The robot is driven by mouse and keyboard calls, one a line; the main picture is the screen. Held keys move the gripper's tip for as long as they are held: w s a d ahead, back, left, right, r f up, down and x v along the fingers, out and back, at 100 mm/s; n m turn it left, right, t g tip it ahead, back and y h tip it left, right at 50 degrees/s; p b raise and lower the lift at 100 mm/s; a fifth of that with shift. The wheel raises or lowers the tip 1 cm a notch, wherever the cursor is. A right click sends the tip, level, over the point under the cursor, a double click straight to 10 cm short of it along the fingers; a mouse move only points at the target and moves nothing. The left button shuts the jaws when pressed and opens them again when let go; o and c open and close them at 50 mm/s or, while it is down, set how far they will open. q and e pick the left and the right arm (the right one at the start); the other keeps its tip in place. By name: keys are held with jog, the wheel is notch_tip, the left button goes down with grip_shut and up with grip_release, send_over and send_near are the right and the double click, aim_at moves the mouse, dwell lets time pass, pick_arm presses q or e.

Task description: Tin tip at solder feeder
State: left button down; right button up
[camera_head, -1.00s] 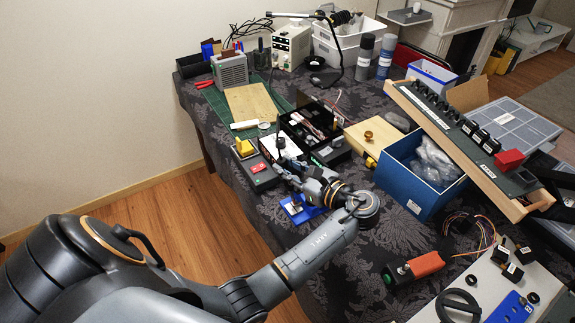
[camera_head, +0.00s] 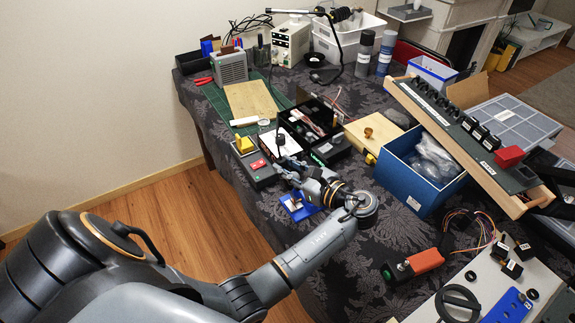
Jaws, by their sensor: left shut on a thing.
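My left gripper (camera_head: 283,163) reaches over the table's near left part and is shut on a slim dark tool with a black upper end (camera_head: 280,139), which looks like the soldering iron. The tool's tip is too small and hidden to make out. A small blue stand (camera_head: 297,208) sits on the cloth just below my left wrist, partly covered by it; I cannot tell if it is the solder feeder. A dark station (camera_head: 262,177) with a red display and a yellow top piece stands left of the gripper. My right gripper does not show.
A black parts box (camera_head: 318,118) and a wooden block (camera_head: 372,134) stand beyond the gripper. A blue bin (camera_head: 410,182) with clear bags is to the right. An orange-and-black tool (camera_head: 425,261) lies nearer.

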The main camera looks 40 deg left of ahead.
pick_arm(q)
jog(key=shift+p, duration=0.5)
dwell(0.8)
notch_tip(320, 180, up, 7)
jog(key=p, duration=0.8)
jog(key=shift+p, duration=0.35)
jog(key=shift+f, duration=0.15)
